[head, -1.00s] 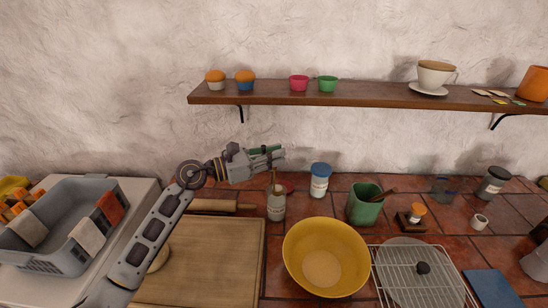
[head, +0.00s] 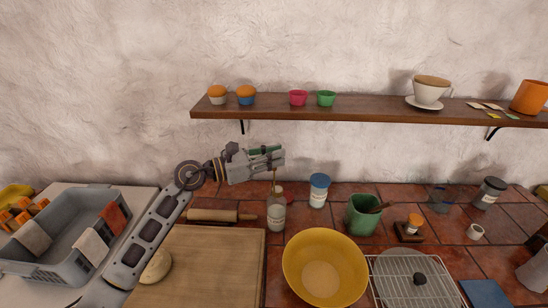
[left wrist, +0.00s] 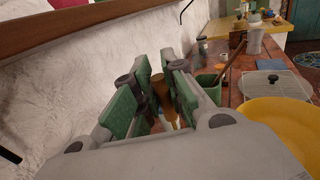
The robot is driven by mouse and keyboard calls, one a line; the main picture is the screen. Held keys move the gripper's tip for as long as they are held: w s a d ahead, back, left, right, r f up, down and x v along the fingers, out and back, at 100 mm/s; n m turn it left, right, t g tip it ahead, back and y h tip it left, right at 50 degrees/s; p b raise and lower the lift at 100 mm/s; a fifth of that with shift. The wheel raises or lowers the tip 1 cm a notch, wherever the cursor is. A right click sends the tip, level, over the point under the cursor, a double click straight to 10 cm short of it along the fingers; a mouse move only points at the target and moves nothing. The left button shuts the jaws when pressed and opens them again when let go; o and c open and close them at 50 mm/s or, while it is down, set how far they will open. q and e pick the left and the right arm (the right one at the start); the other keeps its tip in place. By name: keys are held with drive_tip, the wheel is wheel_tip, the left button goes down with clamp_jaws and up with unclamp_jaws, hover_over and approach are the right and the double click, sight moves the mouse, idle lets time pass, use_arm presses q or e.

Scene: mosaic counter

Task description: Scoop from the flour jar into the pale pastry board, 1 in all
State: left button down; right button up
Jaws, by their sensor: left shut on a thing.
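The flour jar (head: 276,218), a labelled clear jar, stands open on the tiled counter just right of the board. My left gripper (head: 278,158) is above it, shut on the brown handle of the scoop (head: 274,182). The handle runs down to the jar's mouth; the scoop's lower end is hidden there. The handle (left wrist: 158,92) also shows between the green finger pads in the left wrist view. The pale pastry board (head: 205,265) lies left of the jar, with a round of dough (head: 156,267) at its left side. My right gripper is not in view.
A rolling pin (head: 220,215) lies behind the board. A blue-lidded jar (head: 319,191), a green pot (head: 361,216) and a yellow bowl (head: 325,260) stand right of the flour jar. A wall shelf (head: 350,108) is above. A grey bin (head: 75,260) is at left.

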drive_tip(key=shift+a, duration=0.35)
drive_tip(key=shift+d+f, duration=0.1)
use_arm(q)
drive_tip(key=shift+a+f, duration=0.1)
drive_tip(key=shift+a, duration=0.05)
